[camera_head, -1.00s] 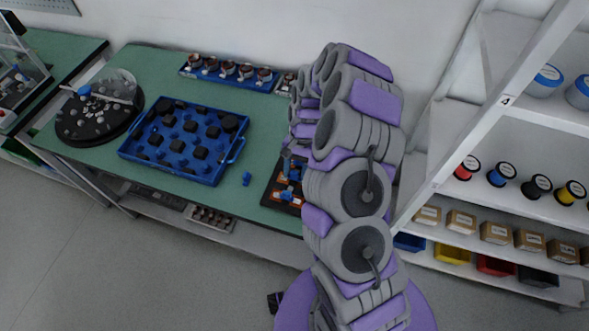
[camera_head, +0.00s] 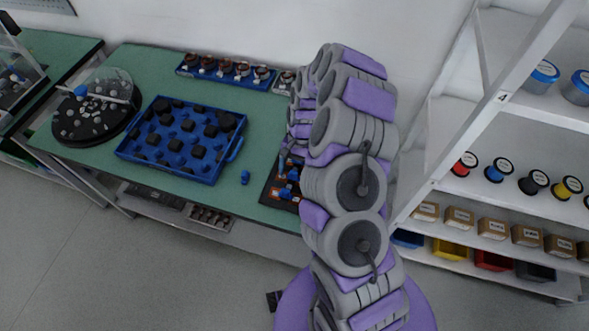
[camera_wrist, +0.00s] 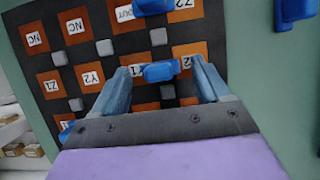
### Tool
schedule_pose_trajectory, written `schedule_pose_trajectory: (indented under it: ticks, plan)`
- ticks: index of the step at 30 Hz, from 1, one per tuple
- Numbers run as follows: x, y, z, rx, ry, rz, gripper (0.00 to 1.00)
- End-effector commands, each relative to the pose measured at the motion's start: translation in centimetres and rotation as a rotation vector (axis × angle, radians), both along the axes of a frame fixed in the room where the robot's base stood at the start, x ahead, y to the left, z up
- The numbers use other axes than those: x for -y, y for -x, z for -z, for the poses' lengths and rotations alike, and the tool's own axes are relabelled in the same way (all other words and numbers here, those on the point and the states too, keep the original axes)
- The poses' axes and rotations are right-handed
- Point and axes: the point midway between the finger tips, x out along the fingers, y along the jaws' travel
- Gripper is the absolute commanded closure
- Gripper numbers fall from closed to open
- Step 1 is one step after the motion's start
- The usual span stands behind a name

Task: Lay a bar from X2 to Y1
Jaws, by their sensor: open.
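The dark board (camera_wrist: 25,28) with orange labelled pads fills most of the wrist view. Legible labels include NC, Z1, Y2 (camera_wrist: 92,77) and Z2. My gripper (camera_wrist: 160,67) is open, with one finger on each side of a small blue bar (camera_wrist: 161,72). That bar spans between a pad ending in 1 and a pad ending in 2; their letters are hidden. Whether the fingers touch it is unclear. Another blue bar (camera_wrist: 153,5) lies at the top edge beside Z2. In the head view my arm covers part of the board (camera_head: 270,196), and the gripper is hard to make out.
Grey blocks (camera_wrist: 158,37) stand between the pads. A blue piece (camera_head: 245,177) lies on the green table (camera_head: 262,130) left of the board. A blue tray (camera_head: 150,168) with dark parts and a round black stand (camera_head: 70,135) are further left. Shelves (camera_head: 480,190) stand on the right.

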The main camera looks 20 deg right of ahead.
Motion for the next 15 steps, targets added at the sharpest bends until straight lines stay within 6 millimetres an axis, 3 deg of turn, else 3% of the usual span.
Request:
schedule_pose_trajectory:
  ticks: [9,15]
  plan:
    - [0.1,-0.1,-0.2,0.0,0.0,0.0,0.22]
    - [0.6,-1.0,-2.6,0.004,0.0,0.001,0.22]
